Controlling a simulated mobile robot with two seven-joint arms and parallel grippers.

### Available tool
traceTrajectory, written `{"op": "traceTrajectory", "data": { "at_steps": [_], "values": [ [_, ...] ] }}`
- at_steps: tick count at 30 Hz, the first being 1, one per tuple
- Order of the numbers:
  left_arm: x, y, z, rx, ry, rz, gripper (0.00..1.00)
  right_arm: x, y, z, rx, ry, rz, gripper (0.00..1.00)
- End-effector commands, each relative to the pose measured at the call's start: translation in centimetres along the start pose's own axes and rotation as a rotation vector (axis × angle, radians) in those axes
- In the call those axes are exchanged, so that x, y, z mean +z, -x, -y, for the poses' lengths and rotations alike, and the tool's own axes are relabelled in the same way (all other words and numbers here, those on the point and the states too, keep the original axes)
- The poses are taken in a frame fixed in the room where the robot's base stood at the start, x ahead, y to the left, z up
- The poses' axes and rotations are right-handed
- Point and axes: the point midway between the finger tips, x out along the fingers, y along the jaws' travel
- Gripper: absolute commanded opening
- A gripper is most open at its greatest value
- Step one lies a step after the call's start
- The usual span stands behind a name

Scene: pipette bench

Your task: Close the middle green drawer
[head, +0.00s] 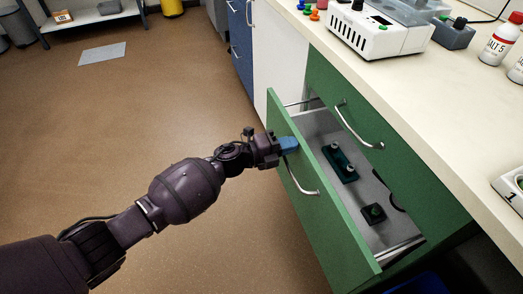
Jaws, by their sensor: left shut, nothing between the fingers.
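The green drawer (325,215) stands pulled out from the bench, with a curved metal handle (300,180) on its front. Inside it lie a dark green block with light round parts (341,164) and a small dark square item (373,213). My left gripper (290,144) is shut and empty, its blue fingertips at the upper part of the drawer front, close to the handle. I cannot tell whether they touch the front. My right gripper is not in view.
A green panel with a metal handle (360,128) sits behind the open drawer. The bench top (425,105) holds a white device (377,32) and white bottles (501,40). A blue cabinet (240,45) stands farther back. The brown floor at left is mostly clear, with a grey mat (102,53).

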Motion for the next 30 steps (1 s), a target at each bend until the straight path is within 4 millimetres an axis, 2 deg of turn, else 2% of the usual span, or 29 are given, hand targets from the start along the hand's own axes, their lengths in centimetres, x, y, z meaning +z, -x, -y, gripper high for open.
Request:
{"op": "traceTrajectory", "data": {
  "at_steps": [1,6,12,15,21,30],
  "values": [
    [-0.2,-1.6,-0.5,0.0,0.006,-0.003,0.0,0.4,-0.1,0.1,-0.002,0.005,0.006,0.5],
    [-0.2,-6.0,-0.6,0.001,0.008,-0.002,0.0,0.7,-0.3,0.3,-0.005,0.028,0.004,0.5],
    [-0.2,-10.2,-0.6,0.002,0.007,-0.002,0.0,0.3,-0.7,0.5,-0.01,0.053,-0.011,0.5],
    [-0.1,-11.7,-0.5,0.002,0.006,-0.001,0.0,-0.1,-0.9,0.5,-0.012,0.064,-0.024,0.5],
    [0.0,-13.6,-0.3,0.001,0.003,0.0,0.0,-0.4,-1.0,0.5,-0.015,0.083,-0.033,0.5],
    [0.0,-14.3,0.1,-0.001,0.0,0.002,0.0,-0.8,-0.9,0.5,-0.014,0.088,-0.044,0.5]
  ]
}}
